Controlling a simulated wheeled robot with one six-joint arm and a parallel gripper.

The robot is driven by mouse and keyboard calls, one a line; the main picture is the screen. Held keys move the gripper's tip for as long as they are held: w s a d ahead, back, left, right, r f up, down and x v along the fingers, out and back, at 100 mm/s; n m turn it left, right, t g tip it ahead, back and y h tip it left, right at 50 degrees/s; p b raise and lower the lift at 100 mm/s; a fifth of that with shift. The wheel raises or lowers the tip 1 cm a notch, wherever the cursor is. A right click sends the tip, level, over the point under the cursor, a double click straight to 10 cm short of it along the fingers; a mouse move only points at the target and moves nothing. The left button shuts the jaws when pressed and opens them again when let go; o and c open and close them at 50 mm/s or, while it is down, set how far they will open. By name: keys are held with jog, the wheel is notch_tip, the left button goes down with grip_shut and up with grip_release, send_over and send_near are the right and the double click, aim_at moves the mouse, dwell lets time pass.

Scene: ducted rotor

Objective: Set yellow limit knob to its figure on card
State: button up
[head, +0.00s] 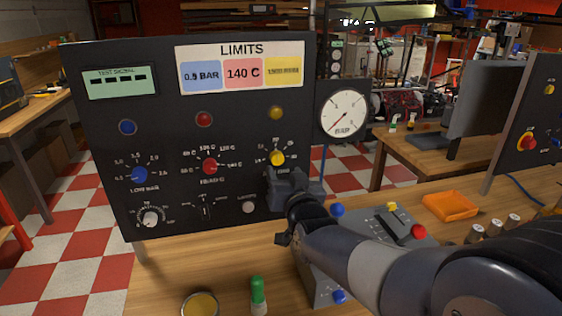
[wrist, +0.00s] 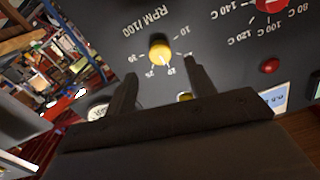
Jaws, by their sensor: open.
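The yellow limit knob (head: 277,158) sits on the dark panel (head: 100,130); it also shows in the wrist view (wrist: 160,49). Its scale reads RPM/100, with 10, 20, 25 and 30 legible in the wrist view. I cannot tell surely which mark its pointer faces. The LIMITS card (head: 241,50) at the panel's top has blue, pink and yellow patches; the yellow patch (head: 284,70) has small print I cannot read surely. My gripper (head: 280,176) is open just below the knob; in the wrist view its fingers (wrist: 161,67) point toward the knob, apparently not touching it.
A red knob (head: 210,167) and a blue knob (head: 139,174) sit left on the panel. A round gauge (head: 343,111) is at its right edge. A grey box with coloured buttons (head: 385,230), an orange tray (head: 451,206) and a green-capped bottle (head: 258,292) stand on the bench.

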aim_at(278, 161)
jog(key=shift+p+x, duration=0.5)
jog(key=shift+x, duration=2.3)
jog(key=shift+c, duration=0.4)
jog(key=shift+f, duration=0.1)
jog(key=c, duration=0.9)
